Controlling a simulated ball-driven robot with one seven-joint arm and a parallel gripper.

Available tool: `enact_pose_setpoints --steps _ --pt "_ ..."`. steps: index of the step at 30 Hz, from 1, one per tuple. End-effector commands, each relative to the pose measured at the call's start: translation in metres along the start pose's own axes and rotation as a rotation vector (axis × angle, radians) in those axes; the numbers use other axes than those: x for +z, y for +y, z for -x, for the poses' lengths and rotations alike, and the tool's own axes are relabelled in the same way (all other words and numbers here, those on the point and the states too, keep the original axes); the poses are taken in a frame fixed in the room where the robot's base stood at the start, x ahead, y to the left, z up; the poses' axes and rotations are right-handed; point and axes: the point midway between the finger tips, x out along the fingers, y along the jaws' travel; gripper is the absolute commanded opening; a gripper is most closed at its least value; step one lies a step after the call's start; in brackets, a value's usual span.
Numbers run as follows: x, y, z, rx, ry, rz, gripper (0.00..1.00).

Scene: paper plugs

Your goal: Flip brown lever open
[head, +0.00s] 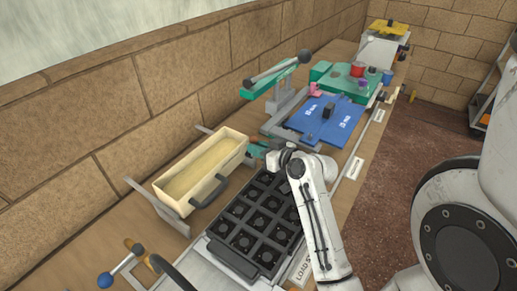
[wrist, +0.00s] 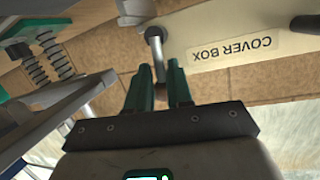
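My gripper (head: 256,144) is near the right end of the cream box, far from the brown handle in the head view. In the wrist view its green fingers (wrist: 160,68) stand apart. A grey metal rod (wrist: 154,40) shows between or just beyond their tips; contact is unclear.
The cream box (head: 168,190) has a dark handle. A black moulded tray (head: 240,243) lies before it. A green press (head: 270,88), a blue plate (head: 340,122) and cups stand behind. The wall runs along the left. A label reading "COVER BOX" (wrist: 235,50) is upside down.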

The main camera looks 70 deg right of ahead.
Motion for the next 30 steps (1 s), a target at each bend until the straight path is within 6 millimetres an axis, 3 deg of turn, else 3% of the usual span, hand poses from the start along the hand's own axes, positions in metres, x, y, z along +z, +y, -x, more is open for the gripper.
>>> enact_pose_setpoints --steps 5,16,30 --pt "-0.004 0.000 0.000 0.001 0.008 0.003 0.38" --pt "0.001 0.000 0.009 0.001 0.001 -0.001 0.38" --pt "0.000 0.000 0.091 0.001 0.004 0.001 0.38"
